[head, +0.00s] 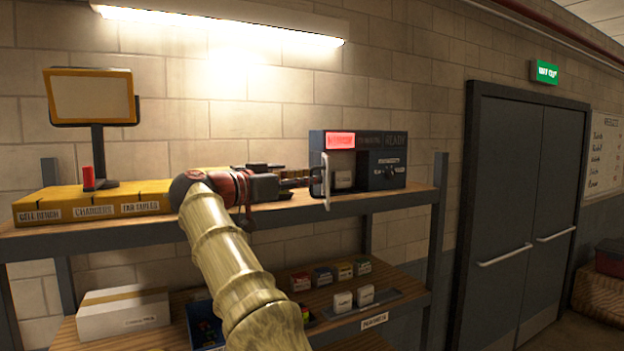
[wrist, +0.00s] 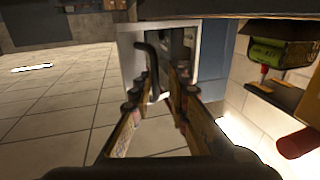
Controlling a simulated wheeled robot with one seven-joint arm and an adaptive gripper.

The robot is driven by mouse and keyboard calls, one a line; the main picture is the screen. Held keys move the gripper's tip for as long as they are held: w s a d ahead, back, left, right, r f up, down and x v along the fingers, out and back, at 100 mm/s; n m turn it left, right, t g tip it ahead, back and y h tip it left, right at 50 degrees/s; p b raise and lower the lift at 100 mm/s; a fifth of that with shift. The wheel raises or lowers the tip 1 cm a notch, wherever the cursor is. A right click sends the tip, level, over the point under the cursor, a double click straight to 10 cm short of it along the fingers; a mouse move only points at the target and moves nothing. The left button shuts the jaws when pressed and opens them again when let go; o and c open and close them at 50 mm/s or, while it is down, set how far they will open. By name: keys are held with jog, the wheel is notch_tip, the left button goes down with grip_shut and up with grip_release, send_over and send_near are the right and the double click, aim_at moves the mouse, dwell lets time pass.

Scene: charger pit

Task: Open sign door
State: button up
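The charger box (head: 392,170) stands on the shelf's right end, with a lit red sign (head: 341,141) and a dark READY sign beside it. Its small pale door (head: 326,181) shows nearly edge-on at the front left, standing out from the box. A pale block (head: 343,178) shows in the opening behind it. My gripper (head: 300,182) is at the door's left side. In the wrist view, the fingers of my gripper (wrist: 163,80) are apart, with the dark bent door handle (wrist: 152,68) between them. The handle is close to the left finger; contact is unclear.
Yellow bins (head: 90,201) and a monitor (head: 91,97) stand left on the upper shelf (head: 270,216). The lower shelf holds a white carton (head: 123,310) and small coloured boxes (head: 322,276). Grey double doors (head: 520,190) are at right.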

jog(key=o, duration=0.3)
jog(key=shift+a, duration=0.1)
jog(key=shift+r, duration=0.1)
jog(key=v, duration=1.1)
jog(key=shift+s+a, duration=0.25)
jog(key=shift+s, duration=0.05)
jog(key=shift+a, duration=0.1)
